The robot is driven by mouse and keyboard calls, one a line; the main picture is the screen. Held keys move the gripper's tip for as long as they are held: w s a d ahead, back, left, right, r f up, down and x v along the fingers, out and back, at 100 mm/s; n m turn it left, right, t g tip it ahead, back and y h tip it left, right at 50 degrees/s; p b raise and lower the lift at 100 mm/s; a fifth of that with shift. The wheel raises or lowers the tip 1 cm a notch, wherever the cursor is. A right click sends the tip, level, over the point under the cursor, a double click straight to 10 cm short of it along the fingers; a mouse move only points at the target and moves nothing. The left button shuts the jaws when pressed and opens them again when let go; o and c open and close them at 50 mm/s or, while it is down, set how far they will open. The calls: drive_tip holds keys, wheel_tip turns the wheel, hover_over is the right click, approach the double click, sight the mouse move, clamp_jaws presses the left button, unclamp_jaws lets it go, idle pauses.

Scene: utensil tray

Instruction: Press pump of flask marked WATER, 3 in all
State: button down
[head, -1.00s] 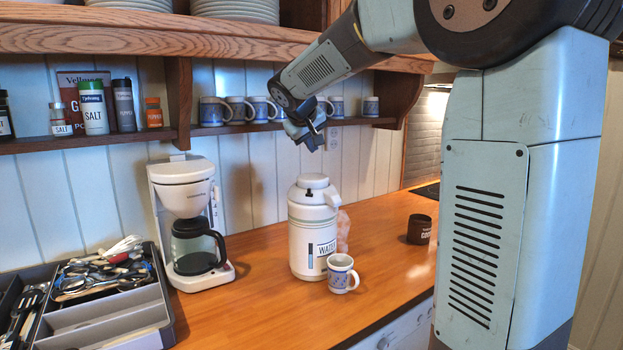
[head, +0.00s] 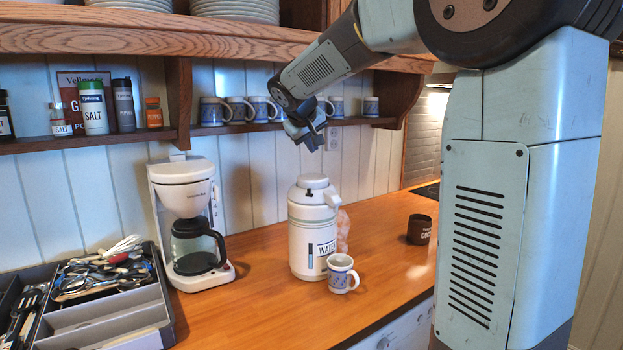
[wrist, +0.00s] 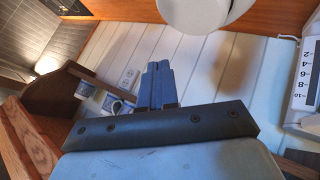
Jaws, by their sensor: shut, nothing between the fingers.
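The white flask marked WATER (head: 303,241) stands upright on the wooden counter in the head view, its label facing front right. Its pump top (head: 313,182) is a round white cap. My gripper (head: 315,147) is above the cap, apart from it, with a clear gap between. In the wrist view its two fingers (wrist: 158,85) lie side by side, shut and empty. A rounded white thing, perhaps the flask's top, shows at the upper edge of the wrist view. A patterned mug (head: 342,274) stands in front of the flask on the counter.
A coffee maker (head: 187,215) stands left of the flask. A utensil tray (head: 105,313) is at the far left. A brown canister (head: 419,229) stands to the right. A shelf (head: 235,128) with mugs and jars runs behind my gripper. A pinkish object is partly hidden behind the flask.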

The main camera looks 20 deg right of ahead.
sight(311, 177)
drive_tip(key=shift+r, duration=0.1)
drive_tip(key=shift+r, duration=1.75)
drive_tip(key=shift+f, duration=0.15)
drive_tip(key=shift+f, duration=4.3)
drive_tip(key=shift+f, duration=0.1)
drive_tip(key=shift+f, duration=0.2)
